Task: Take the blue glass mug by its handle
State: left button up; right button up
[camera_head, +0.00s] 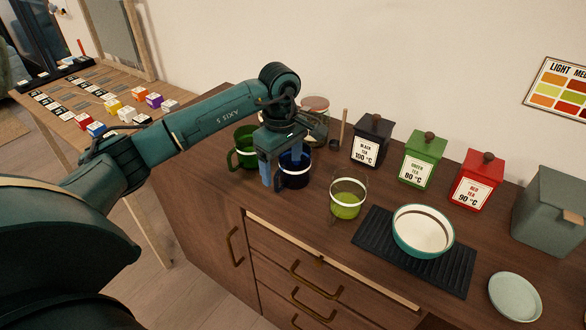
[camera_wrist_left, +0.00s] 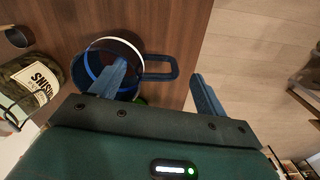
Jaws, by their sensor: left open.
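The blue glass mug (camera_head: 294,178) stands upright on the wooden counter, dark blue with a white band near its rim. In the left wrist view the mug (camera_wrist_left: 82,72) is seen from above, its handle (camera_wrist_left: 176,68) pointing right. My left gripper (camera_head: 281,172) is open and empty, pointing down at the mug. In the left wrist view the gripper (camera_wrist_left: 158,72) has one finger over the mug's opening and the other beyond the handle, so the handle appears between them. Whether the fingers touch the mug, and their exact height, I cannot tell. My right gripper is not in view.
A green mug (camera_head: 243,148) stands close on the left, a clear-green glass (camera_head: 347,203) on the right. A glass jar (camera_head: 316,118) stands behind. Tea tins, a bowl (camera_head: 398,237) on a black mat (camera_head: 371,237) and a plate (camera_head: 514,297) are farther right.

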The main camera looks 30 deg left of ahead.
aim_at(283, 187)
pick_arm(q)
jog(key=shift+f+p, duration=0.3)
jog(key=shift+f, duration=2.65)
jog(key=c, duration=1.3)
jog(key=shift+o, duration=0.2)
